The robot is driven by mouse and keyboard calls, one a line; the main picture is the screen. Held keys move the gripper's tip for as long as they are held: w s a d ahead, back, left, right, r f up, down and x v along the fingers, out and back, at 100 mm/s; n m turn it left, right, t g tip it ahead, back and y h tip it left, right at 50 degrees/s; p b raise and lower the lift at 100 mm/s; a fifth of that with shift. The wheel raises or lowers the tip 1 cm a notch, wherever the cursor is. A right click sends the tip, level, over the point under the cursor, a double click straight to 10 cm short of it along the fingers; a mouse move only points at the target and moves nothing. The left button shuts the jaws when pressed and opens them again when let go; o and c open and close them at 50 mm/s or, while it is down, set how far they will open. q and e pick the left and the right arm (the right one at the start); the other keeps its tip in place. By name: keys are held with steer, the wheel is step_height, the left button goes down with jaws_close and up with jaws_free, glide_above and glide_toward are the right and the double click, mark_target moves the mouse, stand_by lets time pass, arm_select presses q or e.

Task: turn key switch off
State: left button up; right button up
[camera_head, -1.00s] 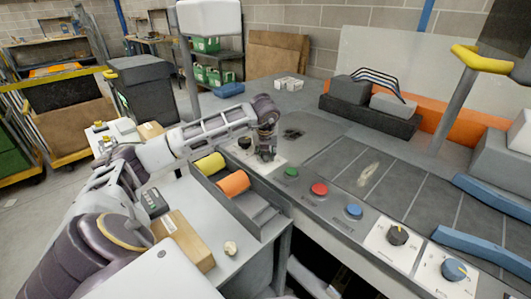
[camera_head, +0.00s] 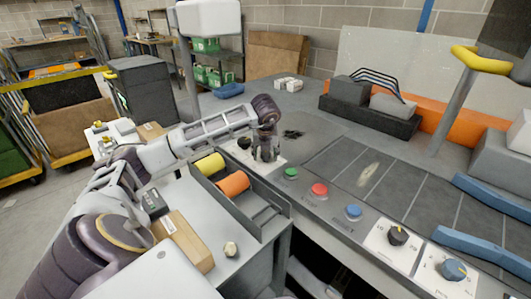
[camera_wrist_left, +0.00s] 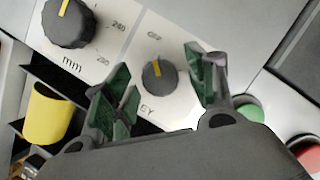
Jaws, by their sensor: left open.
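The key switch is a dark round knob (camera_wrist_left: 160,76) with a yellow pointer mark, on a white plate in the left wrist view. Its plate reads OFF above the knob, and part of the word KEY shows below. The yellow mark points up toward the OFF lettering. My left gripper (camera_wrist_left: 160,88) is open, with its green-padded fingers on either side of the knob and visible gaps to it. In the head view my left gripper (camera_head: 266,157) points down over the panel and hides the key switch. My right gripper is not in view.
A larger mm dial (camera_wrist_left: 68,22) sits beside the switch. Green (camera_head: 291,174), red (camera_head: 319,190) and blue (camera_head: 353,211) buttons line the panel edge to the right. A grey bin (camera_head: 262,226) with yellow and orange rolls stands in front. The panel beyond has free room.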

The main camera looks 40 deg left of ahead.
arm_select(q)
steer(key=shift+s+d+r, duration=0.15)
steer(key=shift+d+r, duration=0.05)
steer(key=shift+r, duration=0.4)
steer(key=v, duration=1)
steer(key=shift+r, duration=0.35)
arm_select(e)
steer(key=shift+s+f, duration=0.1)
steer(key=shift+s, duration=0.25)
arm_select(q)
steer(key=shift+s, duration=0.1)
step_height(320, 180, up, 22)
steer(key=p, duration=2.2)
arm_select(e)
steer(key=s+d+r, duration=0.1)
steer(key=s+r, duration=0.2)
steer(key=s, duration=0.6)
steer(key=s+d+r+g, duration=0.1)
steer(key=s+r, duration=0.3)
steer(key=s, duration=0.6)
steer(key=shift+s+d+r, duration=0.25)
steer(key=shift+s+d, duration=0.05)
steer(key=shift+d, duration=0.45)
